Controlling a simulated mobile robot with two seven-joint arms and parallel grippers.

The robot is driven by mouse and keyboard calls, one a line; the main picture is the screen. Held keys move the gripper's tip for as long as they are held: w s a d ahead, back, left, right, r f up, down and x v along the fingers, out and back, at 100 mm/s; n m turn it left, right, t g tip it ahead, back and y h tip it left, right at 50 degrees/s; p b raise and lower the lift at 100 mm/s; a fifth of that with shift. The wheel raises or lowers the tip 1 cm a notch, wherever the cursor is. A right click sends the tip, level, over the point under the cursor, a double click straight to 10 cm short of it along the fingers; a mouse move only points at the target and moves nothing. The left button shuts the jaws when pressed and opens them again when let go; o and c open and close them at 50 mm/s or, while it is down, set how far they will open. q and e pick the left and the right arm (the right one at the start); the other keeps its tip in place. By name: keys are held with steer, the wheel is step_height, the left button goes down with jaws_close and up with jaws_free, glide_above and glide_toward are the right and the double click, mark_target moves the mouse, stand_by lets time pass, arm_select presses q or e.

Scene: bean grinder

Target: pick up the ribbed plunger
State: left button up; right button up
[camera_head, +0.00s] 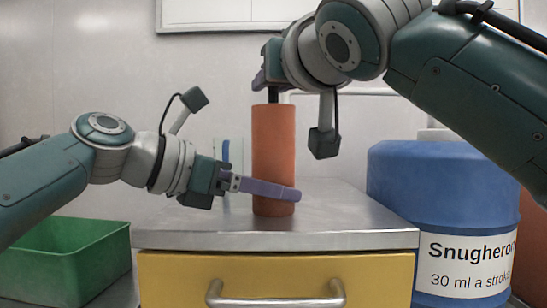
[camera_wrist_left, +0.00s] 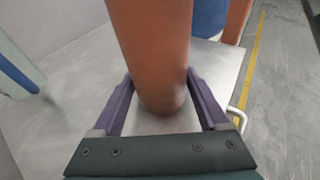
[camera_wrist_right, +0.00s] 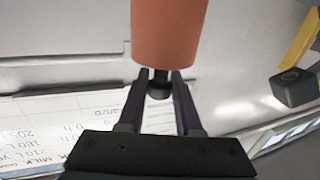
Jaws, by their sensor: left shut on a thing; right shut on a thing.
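An orange-brown cylinder (camera_head: 273,150) stands upright on the metal top of a yellow-fronted cabinet. My left gripper (camera_head: 268,189) is shut on it near its base; the left wrist view shows the cylinder (camera_wrist_left: 152,45) between purple fingers (camera_wrist_left: 162,103). A black stem with a round knob (camera_wrist_right: 159,88) sticks out of the cylinder's top. My right gripper (camera_head: 272,82) is above the cylinder, its fingers (camera_wrist_right: 158,82) shut on this black part. I cannot make out ribs on it, so I cannot tell whether it is the ribbed plunger.
A blue drum (camera_head: 405,185) with a white label stands to the right. An open green bin (camera_head: 85,262) is at the lower left. A thin blue upright item (camera_head: 226,152) stands behind the left gripper. The bare cabinet top (camera_head: 345,225) is clear at the front right.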

jaws_close()
stand_by(0.8)
